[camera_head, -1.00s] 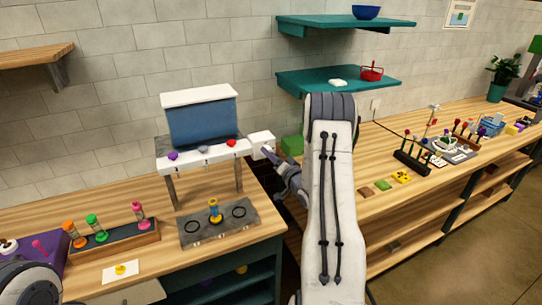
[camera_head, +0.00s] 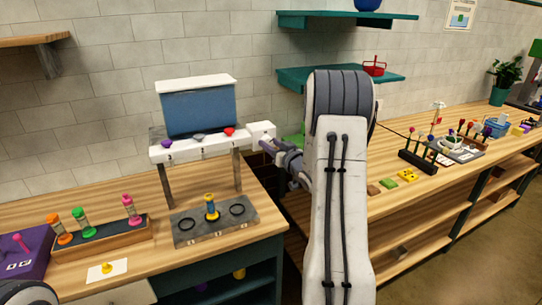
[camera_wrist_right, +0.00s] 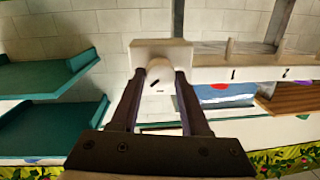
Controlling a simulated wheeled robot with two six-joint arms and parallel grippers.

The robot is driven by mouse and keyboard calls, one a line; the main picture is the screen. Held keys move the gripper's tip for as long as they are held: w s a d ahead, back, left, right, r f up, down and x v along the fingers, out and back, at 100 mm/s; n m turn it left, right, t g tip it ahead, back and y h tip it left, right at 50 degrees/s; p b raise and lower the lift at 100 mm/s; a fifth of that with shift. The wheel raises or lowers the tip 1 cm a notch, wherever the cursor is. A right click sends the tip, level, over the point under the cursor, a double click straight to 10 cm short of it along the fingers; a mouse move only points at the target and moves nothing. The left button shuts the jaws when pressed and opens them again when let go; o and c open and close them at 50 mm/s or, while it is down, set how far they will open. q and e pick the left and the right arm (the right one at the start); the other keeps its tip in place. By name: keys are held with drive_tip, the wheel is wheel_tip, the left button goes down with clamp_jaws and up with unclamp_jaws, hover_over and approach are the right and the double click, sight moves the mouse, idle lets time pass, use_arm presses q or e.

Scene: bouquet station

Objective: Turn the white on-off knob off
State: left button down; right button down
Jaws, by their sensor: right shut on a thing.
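The white on-off knob (camera_wrist_right: 160,72) sits on the face of a white box, with a short dark mark on it in the right wrist view. The white box (camera_head: 262,130) is at the right end of the white dispenser bar (camera_head: 200,146) in the head view. My right gripper (camera_wrist_right: 157,80) is shut on the knob, one finger on each side. In the head view, my right gripper (camera_head: 266,145) is at the box's front, and the knob is hidden there. My left gripper is out of view; only part of my left arm shows at the lower left.
Under the bar stands a grey slab (camera_head: 185,228) with a yellow-and-blue piece (camera_head: 210,208). A wooden rack (camera_head: 110,238) of coloured tubes is at left. Teal shelves (camera_head: 340,78) hang behind my right arm. A counter with several small items extends right.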

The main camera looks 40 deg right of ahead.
drive_tip(key=shift+a+n+g+h+b, duration=0.15)
drive_tip(key=shift+n+h+b, duration=0.15)
drive_tip(key=shift+n+b, duration=2.5)
drive_tip(key=shift+n+g+h+b, duration=0.15)
drive_tip(key=shift+n+h+b, duration=0.15)
drive_tip(key=shift+n+b, duration=2.45)
drive_tip(key=shift+m+b, duration=0.75)
drive_tip(key=shift+b, duration=0.1)
drive_tip(key=shift+c, duration=1.9)
unclamp_jaws()
